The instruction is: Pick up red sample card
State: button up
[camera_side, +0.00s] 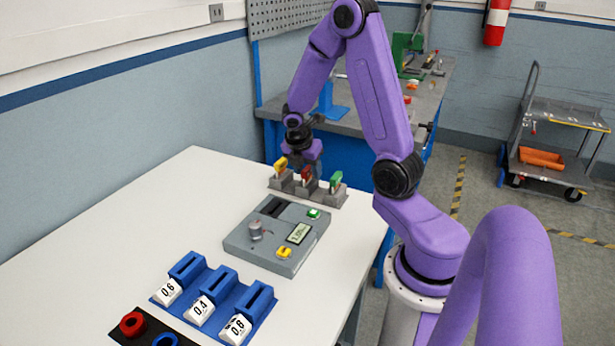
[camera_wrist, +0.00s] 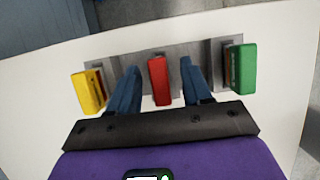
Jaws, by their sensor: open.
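The red sample card (camera_wrist: 159,80) stands in the middle place of a grey holder (camera_wrist: 205,55), between a yellow card (camera_wrist: 88,91) and a green card (camera_wrist: 242,69). In the side view the red card (camera_side: 307,174) is at the back of the white table, just under my gripper. My gripper (camera_wrist: 158,85) is open, with one blue-grey finger on each side of the red card. Gaps show between the card and both fingers in the wrist view. The fingertips are hard to make out in the side view.
The yellow card (camera_side: 281,165) and green card (camera_side: 336,180) stand close on either side. A grey device (camera_side: 270,262) with a display sits in front of the holder. Blue slotted blocks (camera_side: 215,295) and a black tray (camera_side: 125,333) are at the near end. The table's left part is clear.

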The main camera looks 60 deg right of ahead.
aim_at(307, 167)
grip_shut()
jog(key=shift+r, duration=0.1)
jog(key=shift+r, duration=1.45)
jog(key=s+a+r, duration=0.7)
jog(key=s+r, duration=0.3)
jog(key=s, duration=0.2)
jog(key=shift+a, duration=0.2)
